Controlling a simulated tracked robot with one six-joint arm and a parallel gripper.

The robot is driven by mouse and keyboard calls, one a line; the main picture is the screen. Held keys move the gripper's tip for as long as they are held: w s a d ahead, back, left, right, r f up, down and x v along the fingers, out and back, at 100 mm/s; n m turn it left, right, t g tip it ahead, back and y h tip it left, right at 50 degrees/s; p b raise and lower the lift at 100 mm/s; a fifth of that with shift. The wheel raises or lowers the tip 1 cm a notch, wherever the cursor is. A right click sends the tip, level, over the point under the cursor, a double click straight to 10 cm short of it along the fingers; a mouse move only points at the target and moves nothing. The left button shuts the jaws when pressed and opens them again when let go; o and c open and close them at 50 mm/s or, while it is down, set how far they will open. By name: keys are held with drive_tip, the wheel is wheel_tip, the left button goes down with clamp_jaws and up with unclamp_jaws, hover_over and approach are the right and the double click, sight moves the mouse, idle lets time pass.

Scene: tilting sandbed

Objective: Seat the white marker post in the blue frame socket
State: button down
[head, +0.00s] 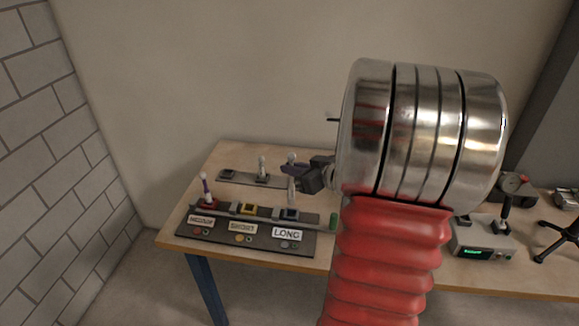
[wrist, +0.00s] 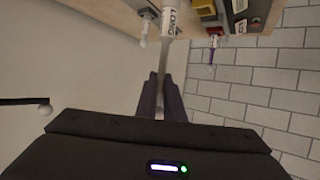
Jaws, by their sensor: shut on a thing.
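The white marker post (head: 291,186) is held upright in my gripper (head: 302,180). In the wrist view the post (wrist: 168,45) runs up from between the two fingers (wrist: 160,95), and lettering reading LONG shows near its far end. My gripper is shut on it. The blue frame socket (head: 289,214) sits at the right of the dark front board, behind a white LONG sign (head: 287,234). In the head view the post's lower end appears just above and behind the socket; I cannot tell the exact gap. The socket opening looks empty.
A purple post (head: 206,190) stands in the red socket at left. A yellow socket (head: 246,208) sits between. Another white-topped post (head: 262,166) stands on the rear rack (head: 237,178). A green cylinder (head: 333,220) is at the board's right end. A meter box (head: 482,238) stands farther right.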

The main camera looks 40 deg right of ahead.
sight(293, 185)
drive_tip(key=shift+f, duration=3.2)
drive_tip(key=c, duration=1.8)
unclamp_jaws()
drive_tip(key=shift+s+r, duration=0.1)
drive_tip(key=shift+s+r, duration=0.1)
drive_tip(key=shift+s, duration=0.15)
drive_tip(key=v, duration=1.3)
